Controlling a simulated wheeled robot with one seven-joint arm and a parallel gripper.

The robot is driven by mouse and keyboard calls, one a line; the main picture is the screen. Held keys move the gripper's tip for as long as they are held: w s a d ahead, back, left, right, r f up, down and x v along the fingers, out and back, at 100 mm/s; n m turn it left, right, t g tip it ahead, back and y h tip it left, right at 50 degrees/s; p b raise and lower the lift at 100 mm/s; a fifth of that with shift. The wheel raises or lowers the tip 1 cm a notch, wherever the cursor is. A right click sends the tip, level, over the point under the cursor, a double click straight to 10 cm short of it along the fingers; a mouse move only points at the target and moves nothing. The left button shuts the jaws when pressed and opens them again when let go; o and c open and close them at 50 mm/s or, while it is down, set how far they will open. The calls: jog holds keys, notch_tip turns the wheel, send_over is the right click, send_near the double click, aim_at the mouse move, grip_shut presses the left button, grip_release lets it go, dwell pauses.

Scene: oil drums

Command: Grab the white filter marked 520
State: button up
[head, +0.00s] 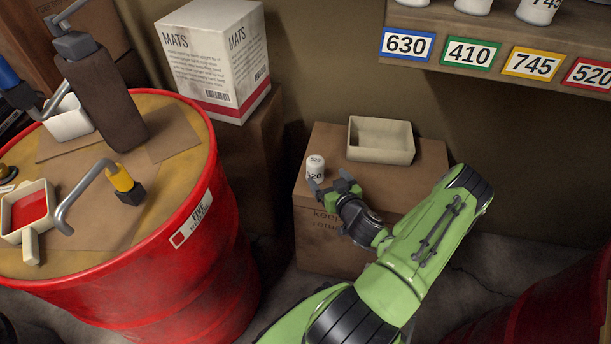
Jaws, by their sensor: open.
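The white filter marked 520 (316,163) stands upright on a cardboard box (419,158), near the box's left side. Its top and side both carry dark print, and the side number is partly covered by a gripper finger. My gripper (331,187) is open at the filter's near side, its fingers pointing toward it. I cannot tell whether the fingers touch the filter or how far they reach around it. My green arm comes in from the lower right.
An empty cream tray (380,155) sits on the same box behind my gripper. A shelf (500,36) with number labels and white filters overhangs at upper right. A red drum (190,270) with tools stands left. A MATS box (215,60) stands behind it.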

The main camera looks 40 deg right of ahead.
aim_at(313, 162)
jog(key=x, duration=1.2)
jog(key=shift+w+f, duration=0.2)
jog(key=shift+f, duration=0.2)
jog(key=c, duration=1.2)
